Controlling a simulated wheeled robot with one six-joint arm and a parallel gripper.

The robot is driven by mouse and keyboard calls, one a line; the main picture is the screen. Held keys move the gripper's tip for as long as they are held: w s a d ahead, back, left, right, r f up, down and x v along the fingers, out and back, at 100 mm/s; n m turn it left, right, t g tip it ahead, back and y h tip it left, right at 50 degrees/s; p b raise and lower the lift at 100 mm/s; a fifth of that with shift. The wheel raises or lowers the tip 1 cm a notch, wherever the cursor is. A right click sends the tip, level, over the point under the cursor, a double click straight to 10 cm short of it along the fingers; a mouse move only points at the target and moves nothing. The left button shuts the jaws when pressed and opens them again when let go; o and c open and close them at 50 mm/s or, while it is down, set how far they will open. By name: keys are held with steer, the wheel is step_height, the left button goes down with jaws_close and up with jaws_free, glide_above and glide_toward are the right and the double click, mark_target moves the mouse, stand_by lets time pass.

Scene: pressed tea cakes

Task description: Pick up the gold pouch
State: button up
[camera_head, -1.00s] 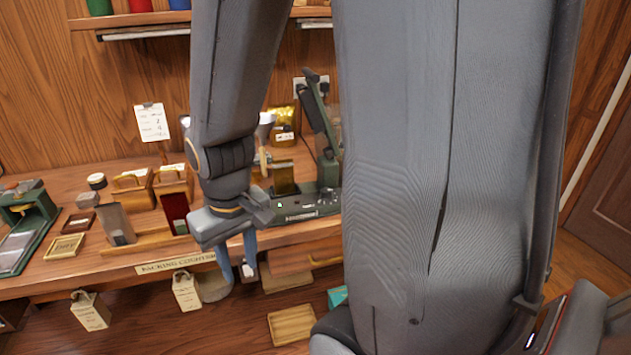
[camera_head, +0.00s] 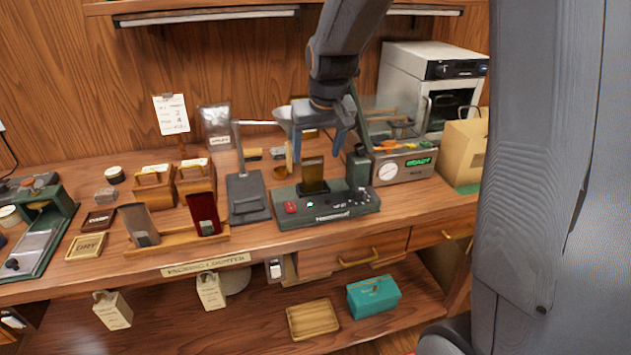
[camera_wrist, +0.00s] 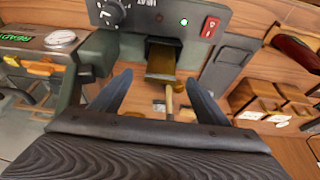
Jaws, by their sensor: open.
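The gold pouch (camera_head: 315,170) stands upright in the green sealing machine (camera_head: 328,210) on the counter. In the wrist view the gold pouch (camera_wrist: 162,60) shows just beyond the fingertips, near the middle. My gripper (camera_head: 318,152) is open and empty, pointing down, above and seemingly behind the pouch; the exact gap cannot be told. In the wrist view its two blue fingers (camera_wrist: 158,82) are spread to either side of the pouch's line, with the pouch not between their tips. A thin tan handle also shows between the fingers there.
A dark stand (camera_head: 248,197) is left of the sealer. A scale-like device with a dial (camera_head: 405,165), a cardboard box (camera_head: 463,150) and an oven (camera_head: 400,70) stand right. A silver pouch (camera_head: 217,126) stands behind.

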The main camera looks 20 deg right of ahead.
mark_target(313, 161)
steer(key=shift+w, duration=0.55)
steer(key=shift+w+f, duration=0.15)
steer(key=shift+f, duration=0.15)
steer(key=shift+s+p+x, duration=0.15)
steer(key=shift+p+x, duration=0.5)
steer(key=shift+x, duration=1)
steer(key=shift+s+p+x, duration=0.15)
steer(key=shift+p+x, duration=0.5)
steer(key=shift+x, duration=1)
steer(key=shift+a+f, duration=0.1)
steer(key=shift+a, duration=0.05)
steer(key=shift+c, duration=0.2)
steer(key=c, duration=1.5)
steer(key=shift+o, duration=0.2)
